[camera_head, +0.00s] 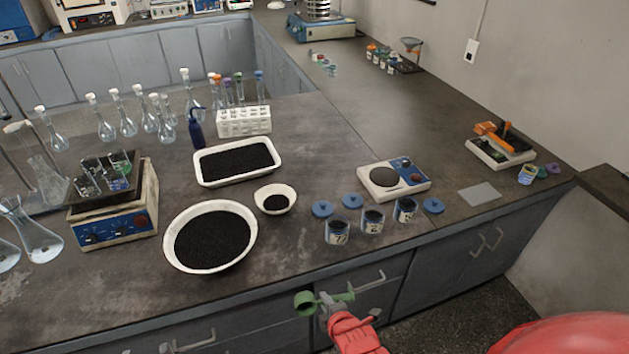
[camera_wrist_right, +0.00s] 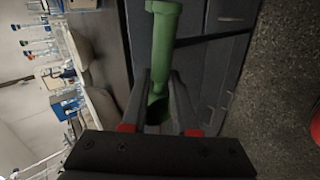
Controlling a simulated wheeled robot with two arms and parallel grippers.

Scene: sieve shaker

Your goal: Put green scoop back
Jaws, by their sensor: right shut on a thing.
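The green scoop (camera_head: 304,301) is held by my right gripper (camera_head: 327,304) in front of the bench, by the cabinet fronts. In the right wrist view the scoop (camera_wrist_right: 164,45) lies lengthwise between the two fingers of the gripper (camera_wrist_right: 161,98), which are shut on it. Its round end points away from the palm. An orange tool (camera_head: 497,136) lies on a pale tray (camera_head: 480,155) at the right of the bench, with a dark item beside it. My left gripper is out of view.
A white bowl (camera_head: 169,246) and a white tray (camera_head: 204,180) hold black grains, and a small bowl (camera_head: 290,193) stands between them.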

